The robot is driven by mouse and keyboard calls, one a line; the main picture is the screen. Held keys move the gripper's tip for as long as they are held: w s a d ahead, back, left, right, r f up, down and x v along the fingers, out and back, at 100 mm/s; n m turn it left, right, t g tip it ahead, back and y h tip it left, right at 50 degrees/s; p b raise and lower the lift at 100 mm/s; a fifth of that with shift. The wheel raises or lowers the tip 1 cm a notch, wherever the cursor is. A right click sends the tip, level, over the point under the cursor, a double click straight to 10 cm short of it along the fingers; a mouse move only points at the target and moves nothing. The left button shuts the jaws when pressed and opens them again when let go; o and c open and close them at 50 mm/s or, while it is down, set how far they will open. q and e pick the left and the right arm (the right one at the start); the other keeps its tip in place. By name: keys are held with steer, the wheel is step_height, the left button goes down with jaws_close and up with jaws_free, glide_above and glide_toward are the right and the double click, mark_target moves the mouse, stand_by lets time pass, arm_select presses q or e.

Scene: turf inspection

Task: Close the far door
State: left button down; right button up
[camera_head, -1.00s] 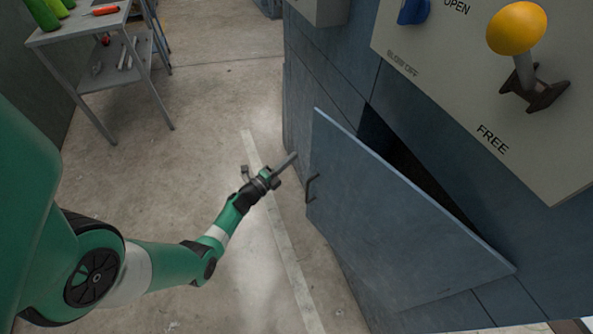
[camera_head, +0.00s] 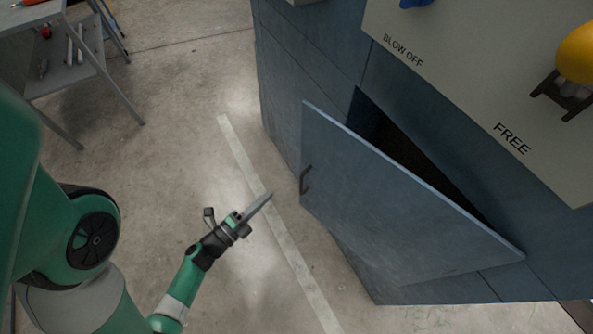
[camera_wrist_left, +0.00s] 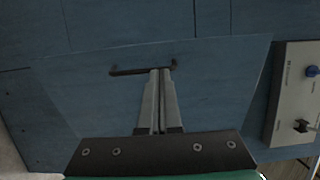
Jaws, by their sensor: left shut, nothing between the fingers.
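The blue-grey door (camera_head: 385,205) in the head view stands ajar, with a dark gap (camera_head: 410,150) along its upper edge into the cabinet. A small dark handle (camera_head: 306,180) sits near its left edge. My left gripper (camera_head: 268,196) is shut and empty, to the left of the door and apart from it. In the left wrist view the fingers (camera_wrist_left: 160,72) point at the door face (camera_wrist_left: 215,85), and their tips overlap the right end of the handle (camera_wrist_left: 140,70); I cannot tell there how far off they are. My right gripper is not in view.
The cabinet (camera_head: 310,60) carries a light panel (camera_head: 460,70) marked "BLOW OFF" and "FREE", with a yellow-knobbed lever (camera_head: 578,55). A metal shelf cart (camera_head: 75,75) stands at the upper left. The concrete floor (camera_head: 180,140) left of the door is clear.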

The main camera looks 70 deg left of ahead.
mark_target(304, 165)
arm_select(q)
steer(key=b+x, duration=0.3)
steer(key=x, duration=1)
steer(key=shift+w+d, duration=0.1)
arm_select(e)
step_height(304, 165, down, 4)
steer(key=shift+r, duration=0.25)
